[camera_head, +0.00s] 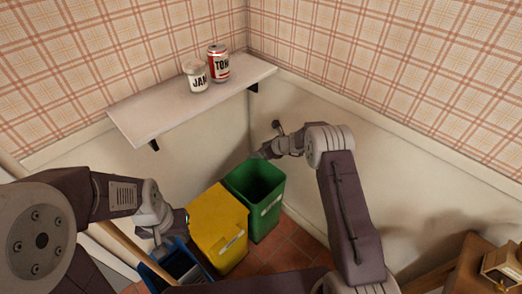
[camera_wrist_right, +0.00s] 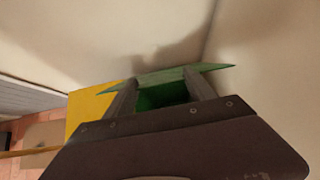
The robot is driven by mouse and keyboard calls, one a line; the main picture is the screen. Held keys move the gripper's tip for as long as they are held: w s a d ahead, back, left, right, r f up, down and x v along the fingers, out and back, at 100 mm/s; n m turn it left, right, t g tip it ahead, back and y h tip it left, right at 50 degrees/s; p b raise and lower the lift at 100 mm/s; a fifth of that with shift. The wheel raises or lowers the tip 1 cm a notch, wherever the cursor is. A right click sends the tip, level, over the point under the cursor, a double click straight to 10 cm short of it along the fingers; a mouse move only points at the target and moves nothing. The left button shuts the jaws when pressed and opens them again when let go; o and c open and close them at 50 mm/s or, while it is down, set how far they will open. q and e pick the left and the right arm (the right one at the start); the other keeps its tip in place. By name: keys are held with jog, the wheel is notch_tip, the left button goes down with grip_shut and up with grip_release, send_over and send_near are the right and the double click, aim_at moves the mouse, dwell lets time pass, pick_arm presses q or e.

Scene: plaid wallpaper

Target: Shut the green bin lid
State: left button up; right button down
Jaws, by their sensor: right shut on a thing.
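The green bin (camera_head: 265,221) stands in the corner in the head view, its dark inside showing from above. My right gripper (camera_head: 262,154) is at its back rim. In the right wrist view, the fingers of my right gripper (camera_wrist_right: 163,88) reach a thin green panel, which looks like the green lid (camera_wrist_right: 172,76). The gripper is shut on it, though the fingertips are partly hidden behind the panel. The lid is hard to make out in the head view. My left gripper (camera_head: 165,226) is over the blue bin (camera_head: 178,262); its finger gap is unclear.
A yellow bin (camera_head: 218,226) with its lid down stands between the blue and green bins. A white shelf (camera_head: 150,117) above holds a white jar (camera_head: 196,80) and a red can (camera_head: 218,64). A wooden table (camera_head: 476,262) is at the lower right.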

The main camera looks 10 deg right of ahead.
jog(key=shift+w+r, duration=0.1)
jog(key=shift+r, duration=0.05)
jog(key=shift+c, duration=1.6)
grip_release()
jog(key=v, duration=0.9)
